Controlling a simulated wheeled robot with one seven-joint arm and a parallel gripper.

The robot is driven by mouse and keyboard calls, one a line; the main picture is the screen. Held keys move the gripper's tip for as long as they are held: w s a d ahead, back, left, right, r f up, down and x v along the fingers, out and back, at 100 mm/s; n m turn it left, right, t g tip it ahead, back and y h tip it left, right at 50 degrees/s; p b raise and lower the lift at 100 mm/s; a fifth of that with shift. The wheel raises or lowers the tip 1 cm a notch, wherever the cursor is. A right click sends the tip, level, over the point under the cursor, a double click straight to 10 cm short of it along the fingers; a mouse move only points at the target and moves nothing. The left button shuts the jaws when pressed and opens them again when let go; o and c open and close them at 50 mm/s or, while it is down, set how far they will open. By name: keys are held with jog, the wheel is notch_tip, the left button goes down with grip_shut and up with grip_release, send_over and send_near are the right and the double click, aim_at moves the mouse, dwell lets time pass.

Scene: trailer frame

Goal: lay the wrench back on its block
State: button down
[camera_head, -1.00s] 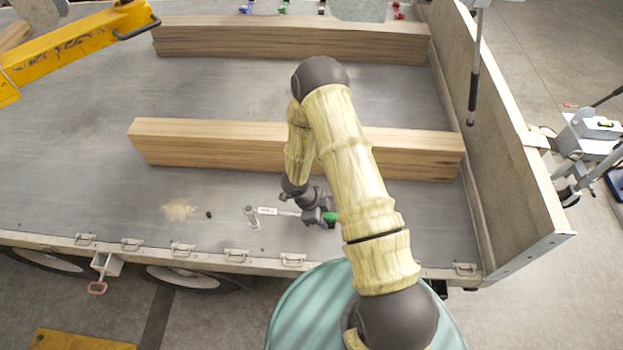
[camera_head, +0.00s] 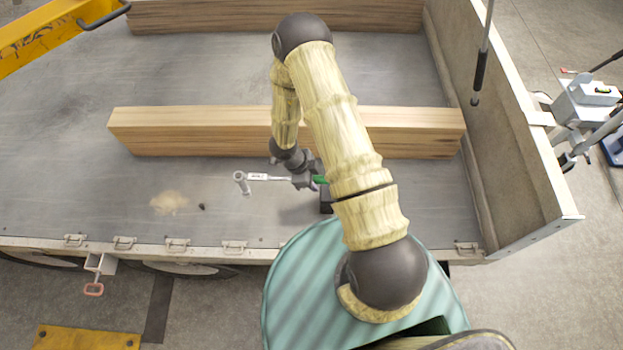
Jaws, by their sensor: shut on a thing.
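The wrench lies roughly level and appears held above the grey trailer deck, in front of the middle timber. A small dark block (camera_head: 326,202) shows just below the handle, partly hidden by my arm. I cannot tell the gap between wrench and block. My arm also covers part of the handle side.
A long timber (camera_head: 190,131) lies across the deck behind the wrench, and another timber (camera_head: 220,15) lies farther back. A side wall (camera_head: 500,130) closes the right. A sandy patch (camera_head: 168,203) and a small dark bit lie on the open deck to the left.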

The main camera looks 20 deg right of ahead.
notch_tip(320, 180, down, 7)
jog(key=b, duration=0.6)
jog(key=shift+r+b, duration=0.15)
jog(key=shift+b, duration=0.15)
jog(key=shift+s+a+r, duration=0.1)
jog(key=shift+a+r, duration=0.05)
jog(key=c, duration=1.1)
grip_release()
jog(key=v, duration=1.7)
jog(key=shift+r, duration=0.2)
